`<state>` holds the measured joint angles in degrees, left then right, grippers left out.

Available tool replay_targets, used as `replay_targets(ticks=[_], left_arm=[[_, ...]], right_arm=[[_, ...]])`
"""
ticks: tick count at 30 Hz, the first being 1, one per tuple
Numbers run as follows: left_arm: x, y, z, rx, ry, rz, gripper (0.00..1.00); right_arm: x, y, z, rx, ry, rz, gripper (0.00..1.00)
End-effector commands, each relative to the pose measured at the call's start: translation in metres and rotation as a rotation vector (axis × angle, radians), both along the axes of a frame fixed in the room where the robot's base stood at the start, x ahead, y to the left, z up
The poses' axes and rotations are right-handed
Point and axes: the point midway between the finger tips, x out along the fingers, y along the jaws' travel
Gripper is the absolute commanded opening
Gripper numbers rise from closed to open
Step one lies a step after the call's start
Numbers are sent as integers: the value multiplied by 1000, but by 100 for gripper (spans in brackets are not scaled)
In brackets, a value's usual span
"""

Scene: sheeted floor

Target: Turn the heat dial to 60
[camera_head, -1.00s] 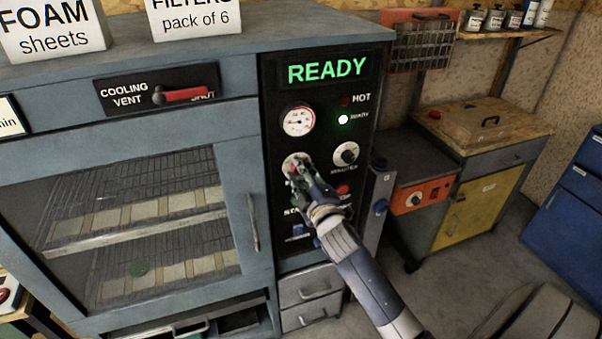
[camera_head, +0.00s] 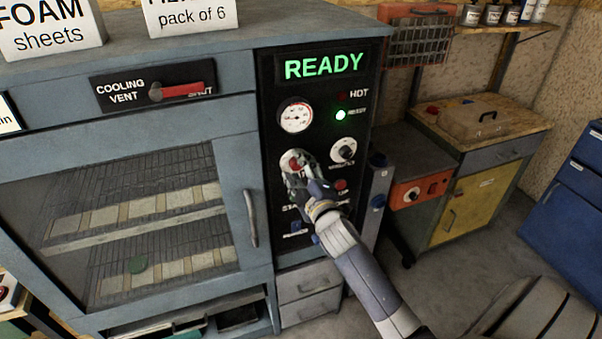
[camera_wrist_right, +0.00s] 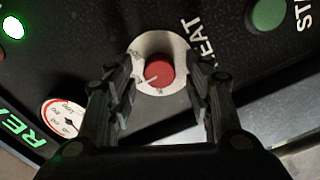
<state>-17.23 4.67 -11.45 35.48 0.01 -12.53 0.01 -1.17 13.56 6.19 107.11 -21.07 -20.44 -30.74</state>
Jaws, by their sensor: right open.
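The heat dial (camera_wrist_right: 158,75) is a red knob with a pale pointer line on a light round scale plate, labelled HEAT, in the right wrist view. In the head view the heat dial (camera_head: 293,161) is partly hidden by my right gripper (camera_head: 298,172). In the right wrist view my right gripper (camera_wrist_right: 160,100) is open, with one finger on each side of the knob and gaps between. I cannot read the dial's number. The black control panel (camera_head: 270,140) shows READY in green on its display (camera_head: 323,66). My left gripper is not in view.
The panel also carries a gauge (camera_head: 295,116), a lit green lamp (camera_head: 340,114) and a second dial (camera_head: 343,150). A door handle (camera_head: 250,218) stands out left of the panel. A cooling vent lever (camera_head: 178,91) is above the glass door.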

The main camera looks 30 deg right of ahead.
Motion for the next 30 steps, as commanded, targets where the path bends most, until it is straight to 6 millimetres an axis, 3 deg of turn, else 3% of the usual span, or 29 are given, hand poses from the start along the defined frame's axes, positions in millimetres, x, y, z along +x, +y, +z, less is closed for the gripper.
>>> replay_targets(ticks=[5,21,30], left_arm=[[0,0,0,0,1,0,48],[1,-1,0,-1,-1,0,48],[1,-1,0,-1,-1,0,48]], right_arm=[[-13,3,-1,0,1,0,48],[-102,24,-1,1,2,0,48],[-117,28,-1,0,1,0,48]])
